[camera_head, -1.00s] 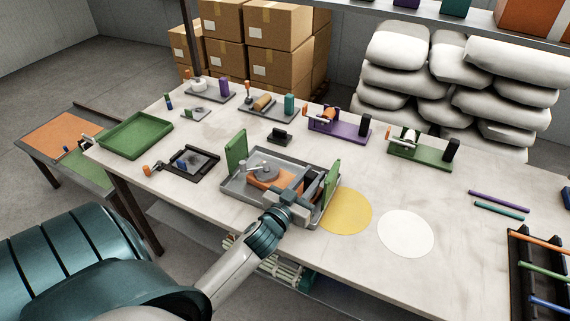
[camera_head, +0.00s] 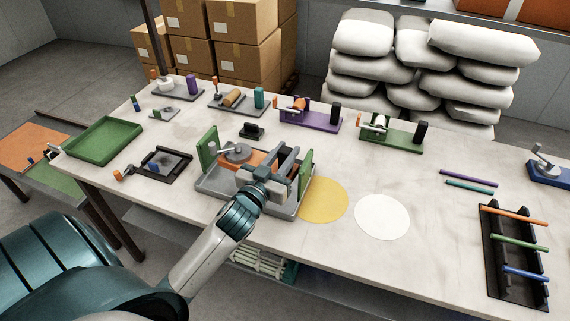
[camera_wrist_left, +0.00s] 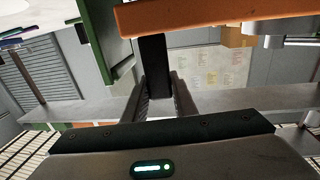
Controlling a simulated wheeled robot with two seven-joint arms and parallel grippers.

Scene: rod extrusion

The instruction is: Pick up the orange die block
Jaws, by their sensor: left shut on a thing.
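The orange die block (camera_head: 256,158) carries a round grey piece on top and hangs above the grey tray (camera_head: 212,188) between two green uprights. It also shows at the top of the left wrist view (camera_wrist_left: 195,16). My left gripper (camera_head: 276,172) is at the near right end of the block. In the left wrist view my left gripper (camera_wrist_left: 160,98) is shut on a dark bar (camera_wrist_left: 153,65) that reaches up to the block. The gripper hides part of the block in the head view. My right gripper is not in view.
Green uprights (camera_head: 206,150) (camera_head: 306,170) stand close on either side of the block. A yellow disc (camera_head: 326,198) and a white disc (camera_head: 382,217) mark clear table to the right. A black rod rack (camera_head: 510,270) stands at far right; several small stations line the back.

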